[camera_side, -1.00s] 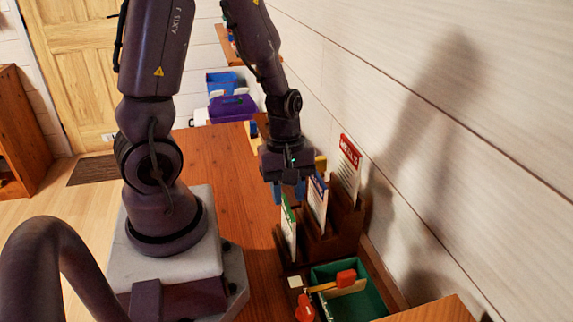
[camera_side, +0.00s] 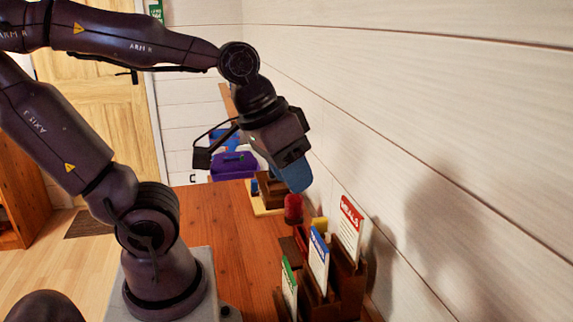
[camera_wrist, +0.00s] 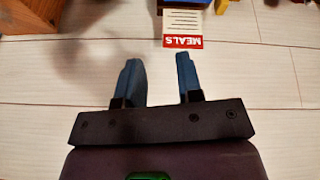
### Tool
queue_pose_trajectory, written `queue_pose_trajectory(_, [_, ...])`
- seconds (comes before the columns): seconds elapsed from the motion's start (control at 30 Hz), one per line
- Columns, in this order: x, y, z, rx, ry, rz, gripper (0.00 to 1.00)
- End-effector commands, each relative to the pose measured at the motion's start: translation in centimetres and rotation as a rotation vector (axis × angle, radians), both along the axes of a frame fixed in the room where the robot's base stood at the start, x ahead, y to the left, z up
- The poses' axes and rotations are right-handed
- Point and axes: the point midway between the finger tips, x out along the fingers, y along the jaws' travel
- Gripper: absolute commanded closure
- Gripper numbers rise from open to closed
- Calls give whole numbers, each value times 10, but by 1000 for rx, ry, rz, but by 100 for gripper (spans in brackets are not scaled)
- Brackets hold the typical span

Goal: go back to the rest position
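My gripper (camera_side: 292,178) is raised beside the white plank wall in the side view, tilted down to the right. In the wrist view its two blue fingers (camera_wrist: 158,78) stand apart with nothing between them, so it is open and empty. The wrist view faces the white planks, with the MEALS card (camera_wrist: 184,27) upside down at its top edge. In the side view the MEALS card (camera_side: 348,228) stands in the stepped wooden card holder (camera_side: 347,282), below and to the right of my gripper.
A blue-headed card (camera_side: 319,260) and a green-headed card (camera_side: 289,288) also stand in the holder. A red object (camera_side: 293,208) is below my fingertips. A purple bin (camera_side: 233,167) stands farther back. The wooden tabletop (camera_side: 222,225) is bare between my base and the holder.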

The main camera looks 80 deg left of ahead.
Motion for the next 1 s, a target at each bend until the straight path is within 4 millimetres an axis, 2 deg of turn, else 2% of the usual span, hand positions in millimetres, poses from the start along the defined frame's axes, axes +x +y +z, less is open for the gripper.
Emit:
queue_pose_trajectory(0.1, [-8,-6,14,76,-60,-138,67])
queue_pose_trajectory(0.2, [-10,-7,18,100,-75,-181,67])
queue_pose_trajectory(1.0, [-9,-7,18,99,-74,-179,67])
